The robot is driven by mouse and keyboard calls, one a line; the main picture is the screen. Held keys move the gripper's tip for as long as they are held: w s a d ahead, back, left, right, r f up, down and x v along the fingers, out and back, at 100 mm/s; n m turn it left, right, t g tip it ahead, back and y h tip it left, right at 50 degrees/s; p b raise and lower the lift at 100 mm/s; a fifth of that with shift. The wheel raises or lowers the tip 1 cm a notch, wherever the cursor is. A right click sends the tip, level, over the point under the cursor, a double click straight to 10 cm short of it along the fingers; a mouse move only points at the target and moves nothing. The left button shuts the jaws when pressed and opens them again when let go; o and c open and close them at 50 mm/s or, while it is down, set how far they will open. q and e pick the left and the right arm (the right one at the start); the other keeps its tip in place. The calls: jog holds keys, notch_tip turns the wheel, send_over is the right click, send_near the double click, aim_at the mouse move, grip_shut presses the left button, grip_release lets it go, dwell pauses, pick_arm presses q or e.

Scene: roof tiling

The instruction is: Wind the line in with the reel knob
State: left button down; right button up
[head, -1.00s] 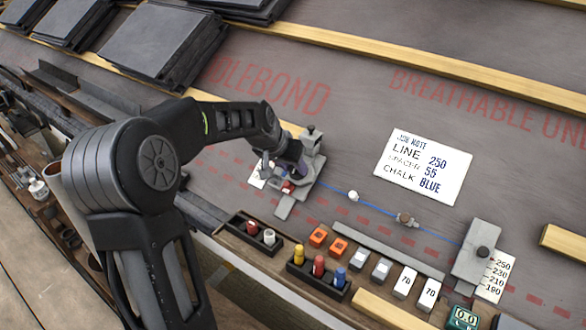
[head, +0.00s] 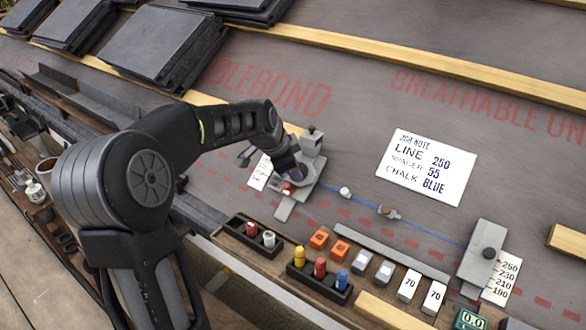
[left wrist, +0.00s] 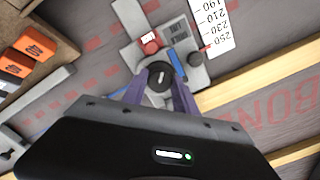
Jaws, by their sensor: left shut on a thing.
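The grey reel unit (head: 312,148) stands on the membrane, with a flat grey foot (head: 285,208). My left gripper (head: 291,176) reaches over it from the left. In the left wrist view its purple fingers (left wrist: 160,88) are shut on a black round reel knob (left wrist: 160,75). The blue line (head: 435,235) runs from the reel to a grey end bracket (head: 479,262). A white bead (head: 346,192) and a brownish fitting (head: 388,212) sit along the line. My right gripper is out of view.
A job note (head: 427,168) reads line 250, spacer 55, chalk blue. Chalk bottles stand in a dark tray (head: 320,284). Orange blocks (head: 319,239), grey blocks and white 70 blocks (head: 409,285) line the front edge. A wooden batten (head: 400,68) crosses behind.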

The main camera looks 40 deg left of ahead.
pick_arm(q)
jog(key=shift+m, duration=0.7)
jog(key=c, duration=1)
grip_release()
jog(key=shift+r, duration=0.1)
jog(key=p+v, duration=0.2)
jog(key=v, duration=0.5)
jog(key=shift+s+r, duration=0.2)
jog(key=shift+s, duration=0.05)
jog(key=shift+d, duration=0.1)
